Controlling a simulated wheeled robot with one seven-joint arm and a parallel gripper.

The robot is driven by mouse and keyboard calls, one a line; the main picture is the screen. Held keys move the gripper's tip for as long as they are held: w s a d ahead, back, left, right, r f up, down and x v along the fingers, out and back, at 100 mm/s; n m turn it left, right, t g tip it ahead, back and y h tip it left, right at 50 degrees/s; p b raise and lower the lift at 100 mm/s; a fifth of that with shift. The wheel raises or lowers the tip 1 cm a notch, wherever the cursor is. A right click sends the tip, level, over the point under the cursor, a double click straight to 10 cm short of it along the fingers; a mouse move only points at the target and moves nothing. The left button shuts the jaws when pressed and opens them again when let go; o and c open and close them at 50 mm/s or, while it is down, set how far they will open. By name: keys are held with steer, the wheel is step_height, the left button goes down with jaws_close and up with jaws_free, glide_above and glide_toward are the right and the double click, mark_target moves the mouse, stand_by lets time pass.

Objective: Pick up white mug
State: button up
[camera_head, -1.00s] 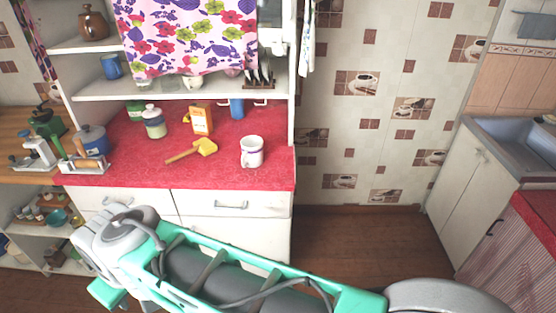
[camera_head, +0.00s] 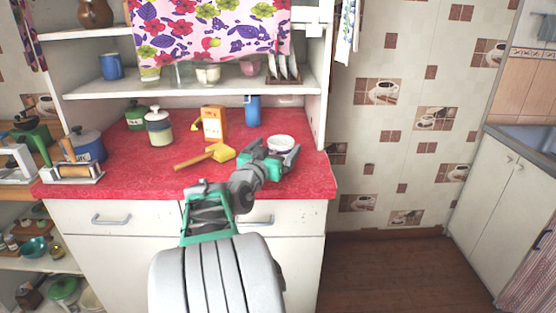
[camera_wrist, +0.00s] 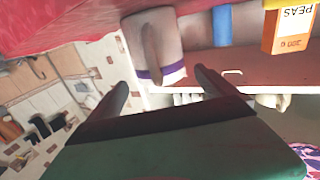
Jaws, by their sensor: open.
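The white mug (camera_head: 281,141) stands upright on the red counter (camera_head: 315,180), near its right end. In the head view my gripper hides most of it below the rim. The wrist view is turned over and shows the mug (camera_wrist: 172,45) with its dark rim band, its handle facing the camera. My gripper (camera_head: 277,153) is just in front of the mug at counter height. In the wrist view my gripper (camera_wrist: 161,78) is open and empty, with one finger on each side of the mug's line. Whether the fingers touch the mug cannot be told.
A yellow-headed mallet (camera_head: 221,152) lies left of my gripper. An orange peas box (camera_head: 214,122), a blue cup (camera_head: 253,110) and a lidded jar (camera_head: 159,128) stand behind. The shelf (camera_head: 200,84) with hanging cloth overhangs the back. The counter right of the mug is clear.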

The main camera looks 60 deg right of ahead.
mark_target(280, 142)
steer(key=d, duration=0.3)
steer(key=shift+w+d, duration=0.25)
steer(key=shift+d, duration=0.15)
steer(key=c, duration=1.8)
